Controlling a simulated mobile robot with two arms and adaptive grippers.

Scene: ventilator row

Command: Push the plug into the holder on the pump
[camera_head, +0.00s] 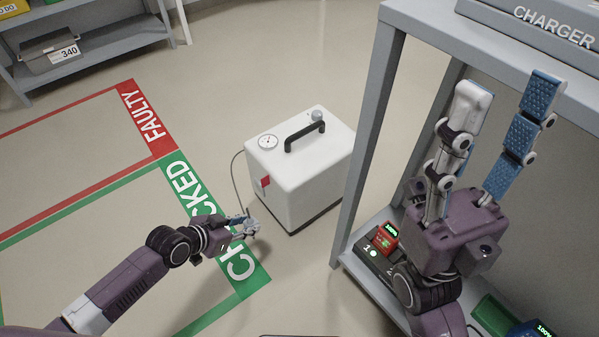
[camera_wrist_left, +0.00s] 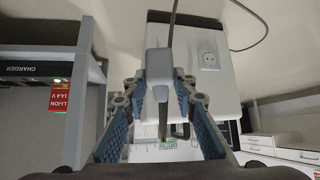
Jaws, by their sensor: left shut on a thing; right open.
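The pump (camera_head: 300,165) is a white box with a black handle and a dark base, standing on the floor mid-picture. My left gripper (camera_head: 246,224) is low at its near left side, shut on a grey plug (camera_head: 250,229). In the left wrist view the plug (camera_wrist_left: 158,68) sits between my left fingers (camera_wrist_left: 158,100), in front of the pump's white face (camera_wrist_left: 205,85). A square plate with two small holes (camera_wrist_left: 209,60), seemingly the holder, is on that face. The plug is beside it, apparently apart from it. My right gripper (camera_head: 508,90) is open and empty, raised at the right.
A thin cord (camera_head: 235,172) loops at the pump's left. A grey shelf rack (camera_head: 372,130) with a charger (camera_head: 540,22) and red device (camera_head: 385,237) stands close right. Green (camera_head: 240,298) and red (camera_head: 150,130) floor markings lie left. Floor behind the pump is clear.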

